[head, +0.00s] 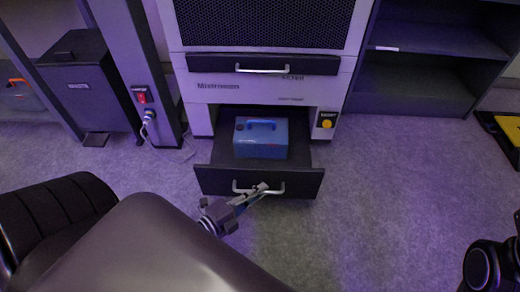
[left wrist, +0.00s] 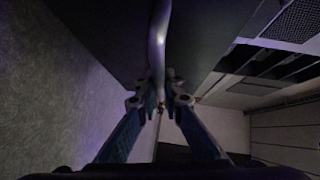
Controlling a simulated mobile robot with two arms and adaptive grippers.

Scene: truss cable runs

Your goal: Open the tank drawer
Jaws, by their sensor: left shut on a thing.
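The tank drawer (head: 216,181) is the lower dark drawer of the grey cabinet, and it stands pulled out. A blue tank (head: 260,140) with a handle on top sits inside it. My left gripper (head: 262,190) is at the drawer's front and is shut on the silver bar handle (head: 273,191). In the left wrist view the handle (left wrist: 158,45) runs between the two fingers (left wrist: 162,95). Of my right arm only a dark part shows at the lower right of the head view; its gripper is out of view.
A second drawer (head: 310,65) above is shut. A yellow button (head: 326,124) is on the cabinet's right post. A dark bin (head: 85,90) and a post with a red switch (head: 142,97) stand at the left. A dark shelf (head: 415,85) stands at the right.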

